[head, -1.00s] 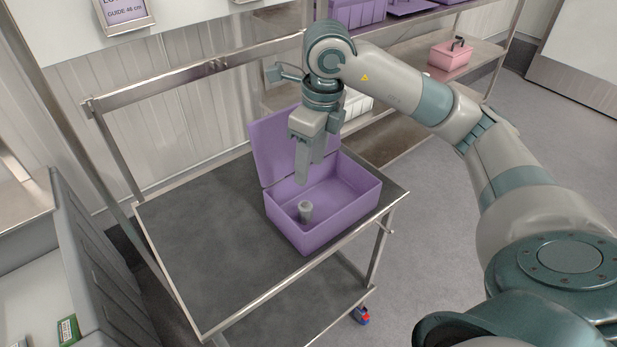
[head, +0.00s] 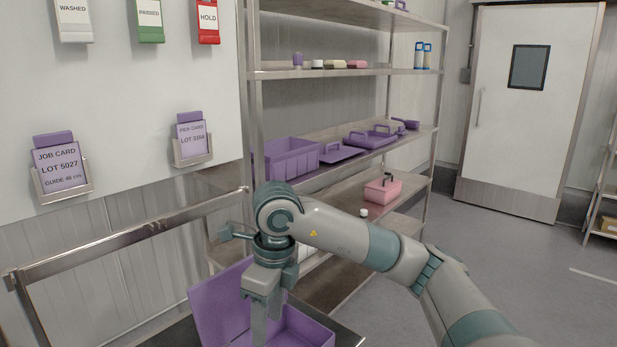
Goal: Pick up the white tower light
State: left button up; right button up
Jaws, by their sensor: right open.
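My right gripper (head: 267,316) points down over the open purple box (head: 307,328) and is open. Its fingers overlap the box in the head view, and the fingertips are near the bottom edge. The box's raised lid (head: 213,304) stands to the left of the fingers. The inside floor of the box is mostly cut off or hidden, so a pale upright cylinder seen in it earlier is not visible now. I cannot tell whether that cylinder is the white tower light. My left gripper is not in view.
A metal shelf rack behind holds purple bins (head: 291,160), a pink box (head: 382,190), a small white item (head: 363,212) and blue-and-white bottles (head: 418,56). Card holders (head: 61,172) hang on the left wall. A door (head: 523,110) and open floor (head: 535,270) are at right.

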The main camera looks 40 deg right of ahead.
aim_at(316, 64)
jog(key=z, duration=1.45)
